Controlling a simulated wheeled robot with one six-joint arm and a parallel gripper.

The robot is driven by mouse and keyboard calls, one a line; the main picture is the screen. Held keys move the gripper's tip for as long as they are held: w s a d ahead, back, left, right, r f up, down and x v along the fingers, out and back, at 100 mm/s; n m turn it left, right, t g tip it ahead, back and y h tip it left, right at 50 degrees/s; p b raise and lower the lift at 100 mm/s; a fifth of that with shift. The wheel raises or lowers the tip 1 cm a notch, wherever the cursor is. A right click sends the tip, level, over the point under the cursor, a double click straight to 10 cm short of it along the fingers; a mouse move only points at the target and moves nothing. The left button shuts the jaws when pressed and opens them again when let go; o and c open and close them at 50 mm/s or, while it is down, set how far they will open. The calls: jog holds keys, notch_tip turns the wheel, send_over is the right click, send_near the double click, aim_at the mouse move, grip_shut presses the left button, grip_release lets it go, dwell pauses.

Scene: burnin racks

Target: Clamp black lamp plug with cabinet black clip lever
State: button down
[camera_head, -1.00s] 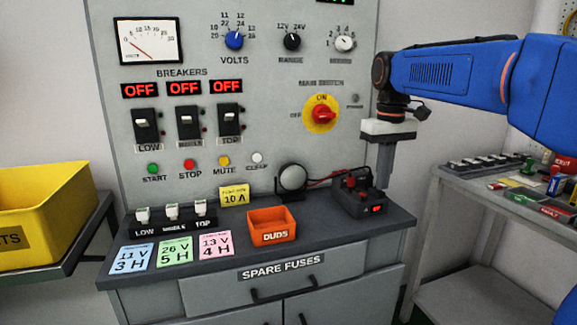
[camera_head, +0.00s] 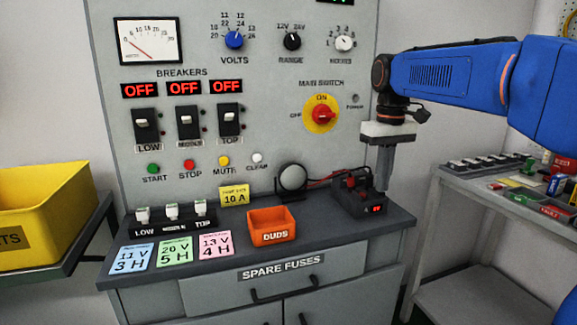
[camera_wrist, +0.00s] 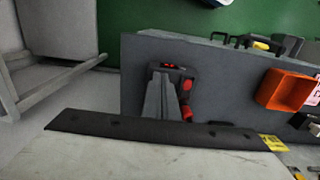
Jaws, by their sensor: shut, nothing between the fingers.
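A black box (camera_head: 352,201) with a small red display and red parts on top sits at the right end of the dark counter; it also shows in the wrist view (camera_wrist: 188,72). A black lever-like part on its top is too small to make out clearly. A round lamp (camera_head: 293,177) stands to its left, with red and dark leads running to the box. I cannot tell the black plug apart from the box. My gripper (camera_head: 383,188) points down at the box's right side, fingers together and empty. In the wrist view my fingers (camera_wrist: 163,98) cover part of the box.
An orange DUDS bin (camera_head: 271,225) stands left of the box. The upright panel with switches rises behind the counter (camera_head: 330,222). A grey side table (camera_head: 500,190) with loose items stands at right.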

jog(key=shift+f, duration=0.25)
jog(key=shift+r, duration=0.15)
jog(key=shift+r, duration=2.35)
jog(key=shift+s, duration=0.1)
jog(key=s+d+f+m+t, duration=0.1)
jog(key=s+d+f+t, duration=0.1)
jog(key=s+f, duration=1)
jog(key=s+d+f+m+t, duration=0.2)
jog(key=s+d+f, duration=0.1)
jog(key=s+f, duration=0.9)
jog(key=s, duration=0.4)
jog(key=shift+d+f+m+t, duration=0.2)
jog(key=shift+m+t, duration=0.1)
jog(key=shift+t, duration=0.1)
jog(key=shift+r, duration=0.1)
